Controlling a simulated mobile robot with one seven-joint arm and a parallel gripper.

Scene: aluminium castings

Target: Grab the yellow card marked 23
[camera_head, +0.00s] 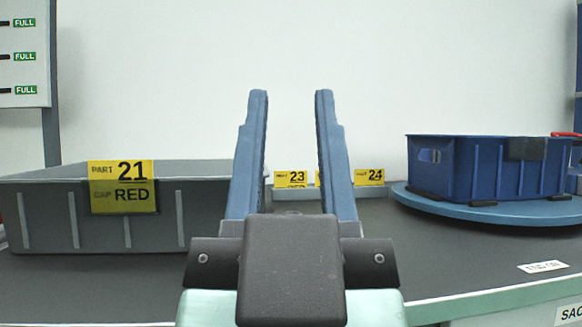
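The yellow card marked 23 (291,179) stands upright at the back of the dark table, on a low pale holder (300,193). It shows between the fingers of my gripper (291,95), farther off than the fingertips. My gripper is open, with its two blue fingers apart and nothing between them. A yellow card marked 24 (369,177) stands to the right on the same holder. Another yellow card is mostly hidden behind the right finger, so its mark cannot be read.
A grey bin (53,213) with a yellow label marked 21 and RED (122,187) stands at the left. A blue crate (480,168) sits on a round blue turntable (520,209) at the right.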

